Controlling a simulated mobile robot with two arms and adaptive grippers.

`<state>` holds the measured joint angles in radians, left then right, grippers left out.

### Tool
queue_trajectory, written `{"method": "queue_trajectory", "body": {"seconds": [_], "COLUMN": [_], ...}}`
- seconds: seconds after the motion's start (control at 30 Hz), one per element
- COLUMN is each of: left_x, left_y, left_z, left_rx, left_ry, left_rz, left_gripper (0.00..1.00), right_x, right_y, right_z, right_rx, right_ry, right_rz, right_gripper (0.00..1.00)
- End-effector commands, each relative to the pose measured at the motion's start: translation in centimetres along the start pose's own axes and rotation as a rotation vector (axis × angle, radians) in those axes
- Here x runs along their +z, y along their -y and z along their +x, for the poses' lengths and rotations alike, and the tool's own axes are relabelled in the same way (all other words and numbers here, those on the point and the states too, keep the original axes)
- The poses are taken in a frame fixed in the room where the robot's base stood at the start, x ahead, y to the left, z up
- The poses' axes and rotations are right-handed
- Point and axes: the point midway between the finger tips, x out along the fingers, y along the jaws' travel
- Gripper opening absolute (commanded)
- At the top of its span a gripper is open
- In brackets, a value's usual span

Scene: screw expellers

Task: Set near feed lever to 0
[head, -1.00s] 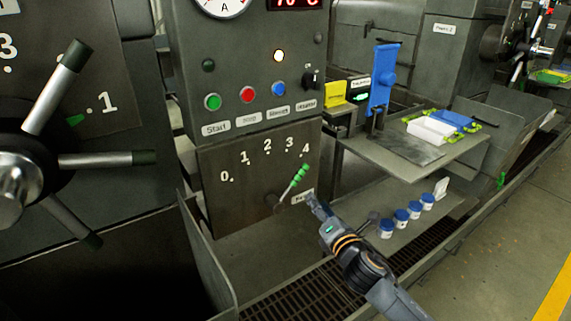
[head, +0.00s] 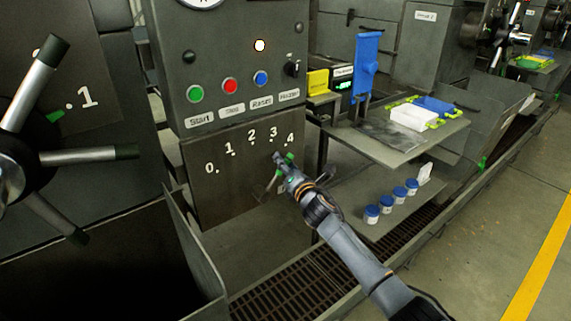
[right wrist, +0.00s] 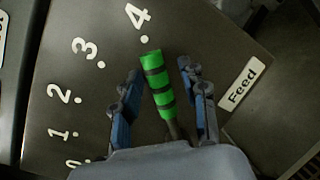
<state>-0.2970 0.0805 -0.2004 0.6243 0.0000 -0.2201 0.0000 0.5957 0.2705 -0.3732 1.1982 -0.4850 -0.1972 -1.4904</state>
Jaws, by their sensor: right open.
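The near feed lever has a green handle with dark bands and points toward the 4 on its dial panel (head: 222,190). In the right wrist view its handle (right wrist: 158,84) lies between the two fingers of my right gripper (right wrist: 160,74), with a gap on both sides. The gripper is open. In the head view the right gripper (head: 282,166) is at the lever and hides most of the handle; only bits of green show. The numbers 0 to 4 run in an arc on the panel. My left gripper is out of view.
A "Feed" label (right wrist: 242,84) is beside the lever. Start, Stop, Reset and Heater controls sit above the panel. A shelf (head: 385,150) with a white tray (head: 413,117) is at the right, with several blue-capped jars (head: 386,206) below. A large spoked handwheel (head: 75,155) is at the left.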

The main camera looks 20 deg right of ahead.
Motion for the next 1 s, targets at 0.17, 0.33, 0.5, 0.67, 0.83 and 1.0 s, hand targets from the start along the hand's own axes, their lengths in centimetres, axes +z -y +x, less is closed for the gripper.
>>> {"method": "queue_trajectory", "body": {"seconds": [0.17,0.33,0.5,0.67,0.83,1.0], "left_x": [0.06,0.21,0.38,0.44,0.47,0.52], "left_y": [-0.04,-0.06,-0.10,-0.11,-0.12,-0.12], "left_z": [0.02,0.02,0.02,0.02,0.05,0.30], "left_rx": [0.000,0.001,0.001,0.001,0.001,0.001], "left_ry": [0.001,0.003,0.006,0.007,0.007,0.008], "left_rz": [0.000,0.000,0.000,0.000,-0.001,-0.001], "left_gripper": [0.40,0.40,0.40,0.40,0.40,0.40], "right_x": [0.02,0.02,0.02,0.02,0.00,-0.05], "right_y": [-0.05,-0.04,-0.02,-0.01,-0.03,-0.36], "right_z": [0.27,0.25,0.23,0.23,0.21,0.13], "right_rx": [0.001,0.001,0.000,0.000,0.001,0.007], "right_ry": [0.000,0.000,0.000,0.000,0.001,0.007], "right_rz": [0.000,0.000,0.000,0.000,-0.003,-0.035], "right_gripper": [0.43,0.39,0.04,0.00,0.00,0.00]}}
